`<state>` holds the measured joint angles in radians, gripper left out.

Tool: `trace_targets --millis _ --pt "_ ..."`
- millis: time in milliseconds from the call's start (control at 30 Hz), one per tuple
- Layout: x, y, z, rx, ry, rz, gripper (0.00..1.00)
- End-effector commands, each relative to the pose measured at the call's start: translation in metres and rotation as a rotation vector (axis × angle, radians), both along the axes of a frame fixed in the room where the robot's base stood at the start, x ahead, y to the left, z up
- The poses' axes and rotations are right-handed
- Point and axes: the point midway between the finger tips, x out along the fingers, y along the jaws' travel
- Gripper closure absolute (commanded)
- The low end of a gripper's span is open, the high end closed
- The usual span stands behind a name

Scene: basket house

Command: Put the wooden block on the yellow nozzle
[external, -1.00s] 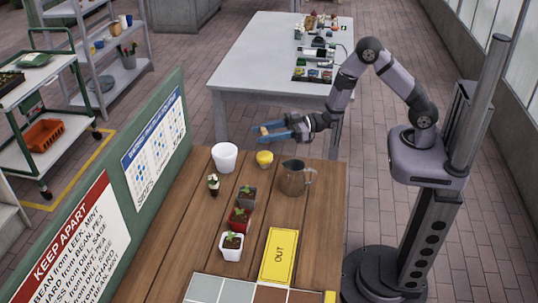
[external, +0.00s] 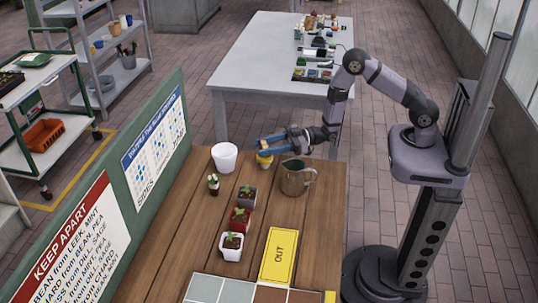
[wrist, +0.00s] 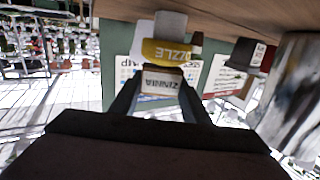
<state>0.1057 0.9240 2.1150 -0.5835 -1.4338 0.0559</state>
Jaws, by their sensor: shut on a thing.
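My gripper (external: 263,145), with blue fingers, is shut on the wooden block (external: 264,144) at the far end of the wooden table. In the wrist view the block (wrist: 161,83) sits between the fingertips and shows a label reading ZINNIA, upside down. The yellow nozzle (external: 265,162) stands on the table just below the block in the external view. In the upside-down wrist view the yellow nozzle (wrist: 168,51) is close against the block's edge, with a grey part behind it. I cannot tell whether block and nozzle touch.
A white pot (external: 224,158) is left of the nozzle.

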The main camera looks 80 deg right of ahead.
Motion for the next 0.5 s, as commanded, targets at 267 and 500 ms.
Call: trace_targets --millis 267,500 --pt "-0.0001 0.0001 -0.0035 0.000 0.000 0.000 0.79" --pt "-0.0001 0.0000 -0.0036 0.001 0.000 0.000 0.39"
